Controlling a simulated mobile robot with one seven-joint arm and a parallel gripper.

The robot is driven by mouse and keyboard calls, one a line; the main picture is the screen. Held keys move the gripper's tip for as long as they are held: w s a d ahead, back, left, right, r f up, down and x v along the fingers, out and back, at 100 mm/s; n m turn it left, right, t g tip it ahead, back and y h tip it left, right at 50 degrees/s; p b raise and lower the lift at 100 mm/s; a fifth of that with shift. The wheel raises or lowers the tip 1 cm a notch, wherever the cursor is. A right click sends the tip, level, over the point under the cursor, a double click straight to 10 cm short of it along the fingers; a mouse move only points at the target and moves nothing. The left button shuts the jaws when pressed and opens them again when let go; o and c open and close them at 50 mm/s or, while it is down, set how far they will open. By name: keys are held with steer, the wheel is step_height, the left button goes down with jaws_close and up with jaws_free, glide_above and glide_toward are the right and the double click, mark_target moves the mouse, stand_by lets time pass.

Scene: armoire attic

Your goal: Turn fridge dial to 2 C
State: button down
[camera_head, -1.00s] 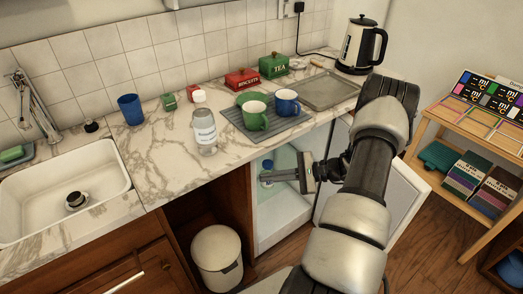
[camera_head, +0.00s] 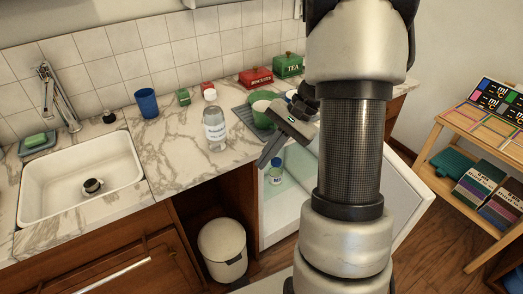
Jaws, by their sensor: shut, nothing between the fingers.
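The fridge (camera_head: 272,215) stands under the counter with its pale interior showing. Its door (camera_head: 408,200) is swung open to the right, partly behind my arm. I cannot make out the dial. My gripper (camera_head: 265,160) is shut and empty, at the counter's front edge above the fridge opening, with its fingers pointing down and left. My arm hides the right part of the fridge and counter.
A clear bottle (camera_head: 215,127) stands on the marble counter (camera_head: 165,160), left of my gripper. A green mug (camera_head: 263,117) is close behind the gripper. A white bin (camera_head: 222,248) stands left of the fridge. A wooden shelf (camera_head: 470,125) is at the right.

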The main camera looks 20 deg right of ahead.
steer(key=c, duration=2.5)
jaws_free()
steer(key=shift+n+h, duration=0.6)
steer(key=shift+n, duration=0.1)
steer(key=r, duration=0.1)
steer(key=s+a+r, duration=0.1)
steer(key=a+r, duration=0.1)
steer(key=r, duration=0.1)
steer(key=shift+s, duration=0.25)
steer(key=o, duration=0.3)
steer(key=shift+s+f, duration=0.1)
step_height(320, 180, down, 11)
steer(key=w+d+m+t+y, duration=0.25)
steer(key=m+t+y, duration=0.35)
steer(key=m, duration=0.5)
steer(key=d+f+m+t+h+p, duration=0.1)
steer(key=d+f+m+t+h, duration=0.9)
steer(key=d+m, duration=0.6)
steer(key=w+a+b, duration=0.1)
steer(key=w+a, duration=0.1)
steer(key=w, duration=0.6)
steer(key=w+a+m+t+y+b, duration=0.1)
steer(key=w+a, duration=0.1)
steer(key=w, duration=0.6)
steer(key=shift+a+m, duration=0.3)
steer(key=shift+a, duration=0.05)
steer(key=shift+w, duration=0.1)
steer(key=shift+c, duration=0.4)
